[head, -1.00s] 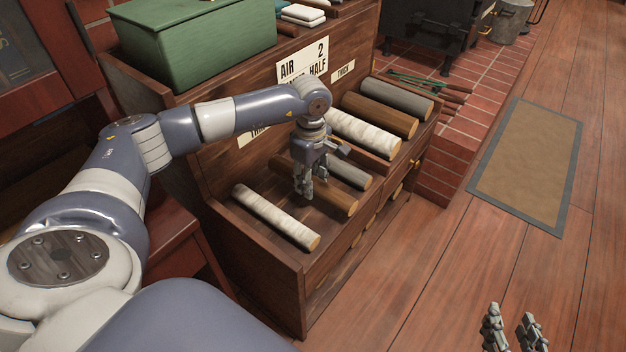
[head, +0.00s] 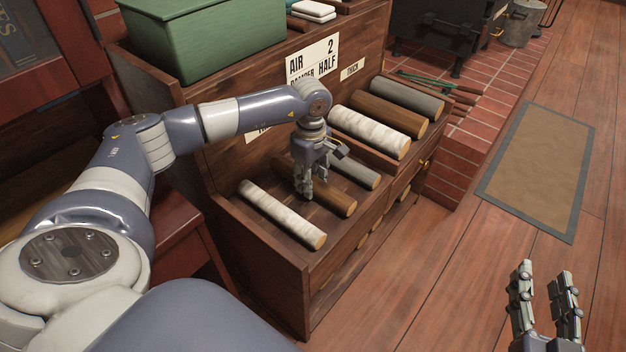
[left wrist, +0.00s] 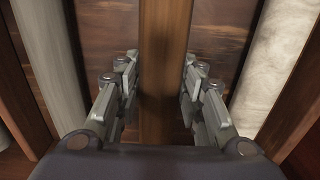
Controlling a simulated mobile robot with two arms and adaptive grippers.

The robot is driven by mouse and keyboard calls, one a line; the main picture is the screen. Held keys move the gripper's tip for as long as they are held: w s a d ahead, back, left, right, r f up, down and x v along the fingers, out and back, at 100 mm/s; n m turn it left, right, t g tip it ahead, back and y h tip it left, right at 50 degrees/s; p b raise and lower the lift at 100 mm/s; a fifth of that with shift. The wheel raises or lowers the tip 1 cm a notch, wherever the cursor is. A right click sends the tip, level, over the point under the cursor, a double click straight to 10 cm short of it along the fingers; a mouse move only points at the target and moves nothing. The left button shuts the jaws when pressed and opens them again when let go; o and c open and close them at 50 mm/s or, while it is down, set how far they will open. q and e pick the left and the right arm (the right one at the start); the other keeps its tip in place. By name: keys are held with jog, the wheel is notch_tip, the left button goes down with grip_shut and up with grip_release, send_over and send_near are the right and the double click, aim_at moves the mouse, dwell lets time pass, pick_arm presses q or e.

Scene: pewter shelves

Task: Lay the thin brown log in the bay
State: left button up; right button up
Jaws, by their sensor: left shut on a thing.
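The thin brown log (head: 343,202) lies in the left bay (head: 322,217) of the wooden shelf, between a thin white birch log (head: 280,213) and a thin grey log (head: 354,171). My left gripper (head: 304,194) reaches down over it and is shut on it, hiding its middle. In the left wrist view the brown log (left wrist: 165,35) runs upright between the fingers. I cannot tell whether it is touching the bay floor. My right gripper (head: 545,295) is empty at the lower right, its fingers apart, over the floor.
A divider separates the left bay from the right one, which holds a thick birch log (head: 370,131), a thick brown log (head: 388,113) and a thick grey log (head: 407,95). A green box (head: 205,38) stands on top. The floor at right is clear, with a mat (head: 540,165).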

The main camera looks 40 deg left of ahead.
pick_arm(q)
jog(key=shift+f, duration=0.1)
pick_arm(e)
jog(key=shift+a+r, duration=0.1)
jog(key=shift+r, duration=0.25)
pick_arm(q)
jog(key=o, duration=1.3)
